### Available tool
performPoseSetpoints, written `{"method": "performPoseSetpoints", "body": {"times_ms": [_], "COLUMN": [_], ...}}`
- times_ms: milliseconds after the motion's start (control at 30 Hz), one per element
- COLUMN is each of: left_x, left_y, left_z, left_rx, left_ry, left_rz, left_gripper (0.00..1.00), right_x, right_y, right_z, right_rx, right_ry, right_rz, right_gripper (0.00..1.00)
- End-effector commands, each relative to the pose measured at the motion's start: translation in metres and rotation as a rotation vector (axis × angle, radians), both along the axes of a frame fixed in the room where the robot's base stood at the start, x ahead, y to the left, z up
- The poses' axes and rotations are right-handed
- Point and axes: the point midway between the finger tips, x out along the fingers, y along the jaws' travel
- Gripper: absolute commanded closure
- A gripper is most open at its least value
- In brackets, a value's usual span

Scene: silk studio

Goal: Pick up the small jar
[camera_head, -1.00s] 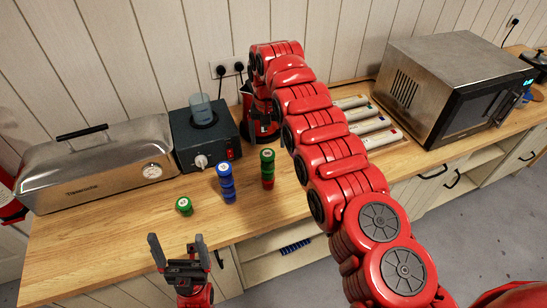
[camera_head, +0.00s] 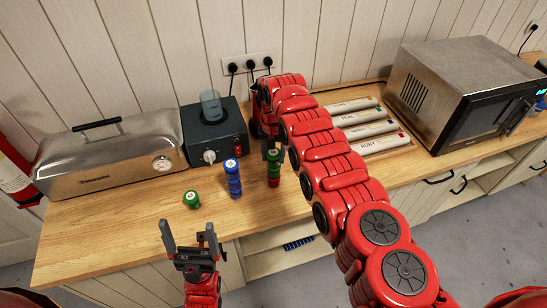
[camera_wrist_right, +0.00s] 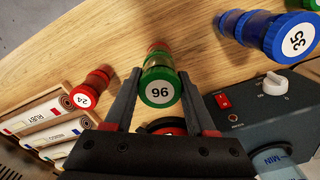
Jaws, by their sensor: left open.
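Several small lidded jars stand on the wooden counter; I cannot tell which one the task means. A short green jar (camera_head: 191,199) is at the left. A taller blue one (camera_head: 233,178) also shows in the right wrist view, with label 35 (camera_wrist_right: 297,40). A green jar with a red base (camera_head: 273,168) bears label 96 in the right wrist view (camera_wrist_right: 160,88). My right gripper (camera_wrist_right: 158,78) is open, its fingers on either side of the green jar 96. A small red jar, label 24 (camera_wrist_right: 90,92), stands nearby. My left gripper (camera_head: 190,238) is open and empty at the counter's front.
A steel box with a gauge (camera_head: 110,160) and a dark device with a dial (camera_head: 214,135) stand at the back left. A rack of labelled tubes (camera_head: 365,130) and a microwave (camera_head: 465,90) are at the right. My right arm covers the counter between. Bare wood lies at the left front.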

Motion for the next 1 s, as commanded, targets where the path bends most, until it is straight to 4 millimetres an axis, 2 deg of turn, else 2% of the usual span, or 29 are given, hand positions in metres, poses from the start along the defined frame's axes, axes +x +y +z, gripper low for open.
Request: {"method": "performPoseSetpoints", "body": {"times_ms": [33, 200, 300, 667, 1000], "left_x": [0.000, 0.000, 0.000, 0.000, 0.000], "left_y": [0.000, 0.000, 0.000, 0.000, 0.000], "left_z": [0.000, 0.000, 0.000, -0.001, -0.010], "left_rx": [0.000, 0.000, 0.000, 0.000, 0.000], "left_ry": [0.000, 0.000, 0.000, 0.000, 0.000], "left_rz": [0.000, 0.000, 0.000, 0.000, 0.000], "left_gripper": [0.09, 0.09, 0.09, 0.09, 0.09], "right_x": [0.000, 0.000, 0.000, 0.001, 0.006], "right_y": [0.000, 0.000, 0.000, -0.001, -0.006], "right_z": [0.000, 0.000, 0.000, 0.002, 0.021], "right_rx": [0.000, 0.000, 0.000, 0.001, 0.002], "right_ry": [0.000, 0.000, 0.000, -0.001, -0.004], "right_rz": [-0.001, -0.001, -0.001, -0.001, -0.001], "right_gripper": [0.55, 0.86, 1.00, 1.00, 1.00]}}
